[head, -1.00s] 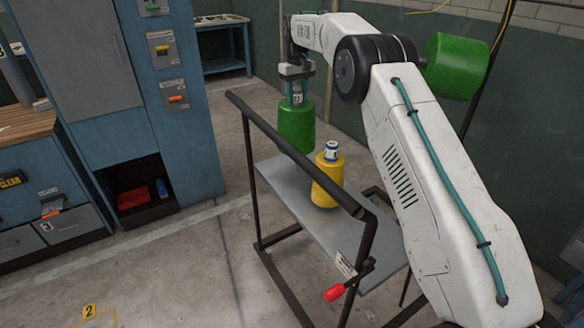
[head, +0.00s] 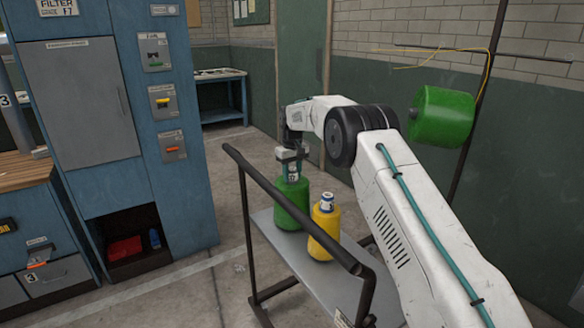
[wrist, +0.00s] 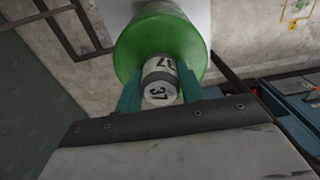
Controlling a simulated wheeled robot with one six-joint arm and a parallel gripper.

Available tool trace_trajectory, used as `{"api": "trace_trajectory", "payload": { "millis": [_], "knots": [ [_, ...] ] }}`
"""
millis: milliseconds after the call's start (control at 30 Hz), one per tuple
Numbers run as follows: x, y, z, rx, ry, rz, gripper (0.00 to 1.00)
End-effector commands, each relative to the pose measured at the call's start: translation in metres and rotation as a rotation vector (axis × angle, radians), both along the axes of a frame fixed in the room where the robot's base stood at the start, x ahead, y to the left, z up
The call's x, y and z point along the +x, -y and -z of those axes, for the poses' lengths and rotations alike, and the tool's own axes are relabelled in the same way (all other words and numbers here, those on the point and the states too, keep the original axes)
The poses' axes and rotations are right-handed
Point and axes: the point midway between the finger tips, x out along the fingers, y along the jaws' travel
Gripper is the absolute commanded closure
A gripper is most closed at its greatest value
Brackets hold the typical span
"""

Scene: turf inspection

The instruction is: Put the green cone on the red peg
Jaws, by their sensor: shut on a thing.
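My gripper (head: 292,168) is shut on the neck of a green cone (head: 291,204), which looks like a rounded, near-cylindrical body with a pale neck. In the wrist view the gripper (wrist: 160,88) has a finger on each side of that neck, which is marked 37, and the green body (wrist: 134,55) extends beyond it. The green cone is upright at the far left end of the grey cart shelf (head: 318,282). I cannot tell whether its base touches the shelf. No red peg is clearly visible now.
A yellow container (head: 324,233) with a white-and-blue top stands on the shelf, close right of the green cone. The cart's dark rail (head: 290,207) crosses in front. A green drum (head: 442,117) is mounted at the right wall. A blue cabinet (head: 150,120) stands left.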

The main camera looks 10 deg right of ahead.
Motion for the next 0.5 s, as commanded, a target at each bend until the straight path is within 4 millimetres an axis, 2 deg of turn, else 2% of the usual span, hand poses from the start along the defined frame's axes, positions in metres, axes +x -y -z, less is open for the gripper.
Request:
{"api": "trace_trajectory", "payload": {
  "millis": [333,367,400,500],
  "knots": [
    [0.0012,-0.0001,-0.0015,0.000,0.006,0.000,1.00],
    [0.0004,-0.0001,0.0012,0.000,0.002,0.000,0.53],
    [0.0003,0.0000,0.0011,0.000,0.002,0.000,0.42],
    [0.0004,0.0000,0.0011,0.000,0.002,0.000,0.40]
  ]
}}
